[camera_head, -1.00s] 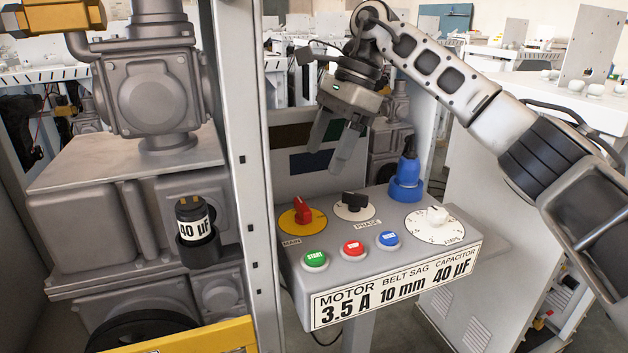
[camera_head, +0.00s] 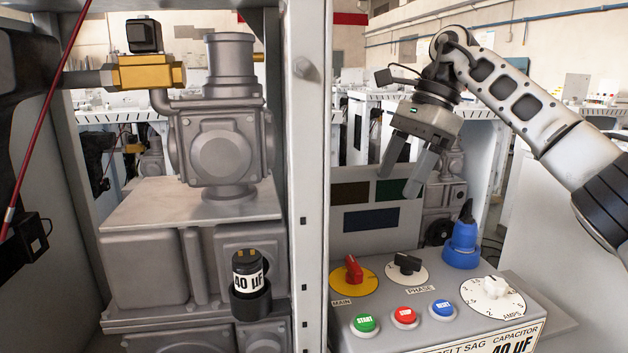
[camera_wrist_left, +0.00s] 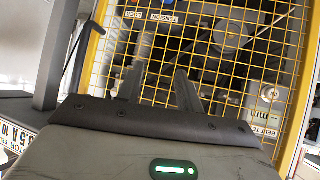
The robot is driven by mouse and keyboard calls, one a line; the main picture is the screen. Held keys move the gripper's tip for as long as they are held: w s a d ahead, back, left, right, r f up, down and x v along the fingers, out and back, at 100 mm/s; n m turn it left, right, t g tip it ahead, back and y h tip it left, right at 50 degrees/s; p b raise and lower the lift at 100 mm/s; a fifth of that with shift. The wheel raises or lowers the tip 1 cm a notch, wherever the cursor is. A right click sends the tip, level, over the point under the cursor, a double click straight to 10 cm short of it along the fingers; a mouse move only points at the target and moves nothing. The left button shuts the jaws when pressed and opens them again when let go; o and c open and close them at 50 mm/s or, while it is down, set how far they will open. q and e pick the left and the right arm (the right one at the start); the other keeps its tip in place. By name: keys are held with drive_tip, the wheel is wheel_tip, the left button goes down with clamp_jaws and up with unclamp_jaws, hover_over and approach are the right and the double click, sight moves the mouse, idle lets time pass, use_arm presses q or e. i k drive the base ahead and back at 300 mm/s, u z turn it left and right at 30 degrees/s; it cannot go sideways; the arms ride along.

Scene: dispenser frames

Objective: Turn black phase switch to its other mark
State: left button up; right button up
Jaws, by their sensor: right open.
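The black phase switch (camera_head: 407,262) sits on a white round plate labelled PHASE on the grey control box (camera_head: 385,335). Its handle lies roughly crosswise, and the marks are too small to read. My right gripper (camera_head: 400,183) hangs above and behind the switch, open and empty, its fingers pointing down and touching nothing. My left gripper is out of the head view. In the left wrist view my left gripper (camera_wrist_left: 160,85) has its two fingers apart with nothing between them, in front of a yellow wire mesh (camera_wrist_left: 215,50).
Beside the switch are the red MAIN switch (camera_head: 353,270), a white AMPS dial (camera_head: 491,291) and a blue plug (camera_head: 462,245). Green (camera_head: 365,323), red (camera_head: 404,315) and blue (camera_head: 442,308) buttons stand in front. A grey post (camera_head: 309,180) rises left of the box.

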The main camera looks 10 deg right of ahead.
sight(407, 264)
drive_tip(key=k, duration=1)
